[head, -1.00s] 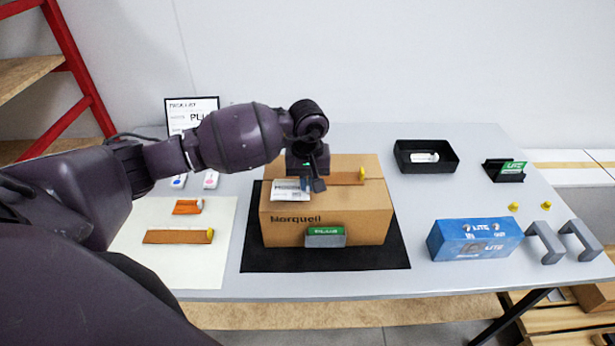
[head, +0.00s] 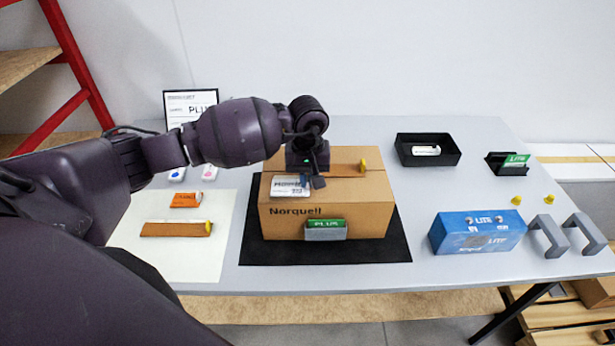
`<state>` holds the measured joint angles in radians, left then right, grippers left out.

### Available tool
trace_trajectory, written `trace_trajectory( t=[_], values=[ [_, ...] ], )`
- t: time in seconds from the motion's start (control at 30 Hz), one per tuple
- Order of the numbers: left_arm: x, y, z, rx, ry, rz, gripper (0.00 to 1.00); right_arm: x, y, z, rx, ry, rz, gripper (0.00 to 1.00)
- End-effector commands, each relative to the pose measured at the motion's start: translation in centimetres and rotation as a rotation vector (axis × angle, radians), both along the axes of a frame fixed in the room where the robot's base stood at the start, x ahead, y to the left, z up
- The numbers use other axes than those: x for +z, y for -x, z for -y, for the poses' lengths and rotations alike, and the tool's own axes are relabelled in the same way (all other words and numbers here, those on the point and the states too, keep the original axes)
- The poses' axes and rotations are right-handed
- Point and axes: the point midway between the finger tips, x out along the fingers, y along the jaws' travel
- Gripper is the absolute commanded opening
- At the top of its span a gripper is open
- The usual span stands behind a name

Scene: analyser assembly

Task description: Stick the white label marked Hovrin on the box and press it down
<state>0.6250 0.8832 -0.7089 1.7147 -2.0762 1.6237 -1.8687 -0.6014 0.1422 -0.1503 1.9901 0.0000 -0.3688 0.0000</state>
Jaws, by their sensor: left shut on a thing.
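The cardboard box (head: 350,220), printed "Norquell" on its front, stands on a black mat (head: 262,250) in the middle of the table. My left gripper (head: 312,182) is over the box's top and shut on a white label (head: 290,187) with dark print too small to read for sure. The label is at the front left of the top face; whether it touches the cardboard I cannot tell. An orange-brown strip with a yellow knob (head: 346,170) lies on the top, partly hidden by the gripper. My right gripper is not in view.
A green PLUS card in a grey holder (head: 326,231) stands against the box front. A black tray (head: 430,161) with a white label, a LITE card stand (head: 504,168), a blue LITE box (head: 476,235) and grey handles (head: 551,236) are at right. Orange pieces lie on a pale sheet (head: 180,260).

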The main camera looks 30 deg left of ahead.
Motion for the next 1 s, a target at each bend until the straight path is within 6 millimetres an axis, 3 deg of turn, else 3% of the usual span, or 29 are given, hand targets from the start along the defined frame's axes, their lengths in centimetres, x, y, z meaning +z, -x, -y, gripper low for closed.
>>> trace_trajectory(
  t=[0.33, 1.0],
  values=[
    [-0.1, 0.0, 0.0, 0.000, 0.000, 0.000, 0.00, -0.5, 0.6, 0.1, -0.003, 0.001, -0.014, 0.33],
    [-0.5, 0.0, 0.0, -0.001, 0.000, 0.000, 0.00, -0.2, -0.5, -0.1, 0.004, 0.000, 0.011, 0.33]
  ],
)
